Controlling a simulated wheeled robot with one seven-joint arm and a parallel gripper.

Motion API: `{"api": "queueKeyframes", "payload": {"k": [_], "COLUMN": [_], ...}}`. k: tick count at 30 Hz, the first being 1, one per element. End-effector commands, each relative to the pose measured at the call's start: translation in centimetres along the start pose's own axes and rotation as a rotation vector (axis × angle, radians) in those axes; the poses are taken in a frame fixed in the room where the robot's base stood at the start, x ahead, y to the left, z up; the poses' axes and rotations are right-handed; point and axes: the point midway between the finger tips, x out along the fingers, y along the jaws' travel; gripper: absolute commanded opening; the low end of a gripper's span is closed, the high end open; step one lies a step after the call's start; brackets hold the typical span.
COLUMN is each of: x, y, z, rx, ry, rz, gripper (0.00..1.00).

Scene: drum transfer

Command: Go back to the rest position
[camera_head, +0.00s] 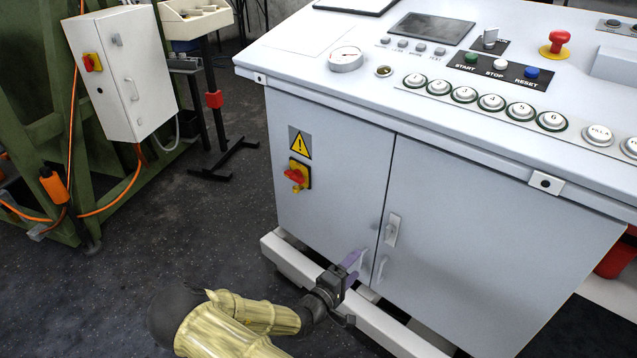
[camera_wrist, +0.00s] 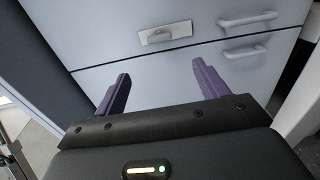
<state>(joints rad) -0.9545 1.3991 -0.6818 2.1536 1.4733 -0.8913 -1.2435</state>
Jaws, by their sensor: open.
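My gripper (camera_head: 349,270) is low in front of the grey control cabinet (camera_head: 330,213), near the lower part of its two doors. In the wrist view my gripper (camera_wrist: 160,92) shows two purple fingers spread wide apart, with nothing between them. Beyond the fingers are the door seam, a latch plate (camera_wrist: 165,34) and two handles (camera_wrist: 246,20). I cannot tell from the head view whether the fingertips touch the door. My arm comes in from the bottom of the head view in a yellowish sleeve.
The cabinet top carries buttons, a gauge (camera_head: 346,59) and a red emergency button (camera_head: 556,42). A white base rail (camera_head: 385,325) runs under the cabinet. A red-yellow switch (camera_head: 297,175) protrudes from the left door. A green frame with a white box (camera_head: 120,75) stands left.

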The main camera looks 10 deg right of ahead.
Motion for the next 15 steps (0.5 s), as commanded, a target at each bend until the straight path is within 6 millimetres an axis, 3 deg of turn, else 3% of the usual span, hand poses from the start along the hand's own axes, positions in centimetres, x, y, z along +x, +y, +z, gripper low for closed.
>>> {"api": "queueKeyframes", "payload": {"k": [7, 15], "x": [0.3, -0.8], "y": [-0.8, -3.0], "z": [0.3, 0.7], "rx": [0.052, 0.274], "ry": [-0.021, -0.097], "rz": [-0.106, -0.511], "gripper": [0.73, 0.73]}}
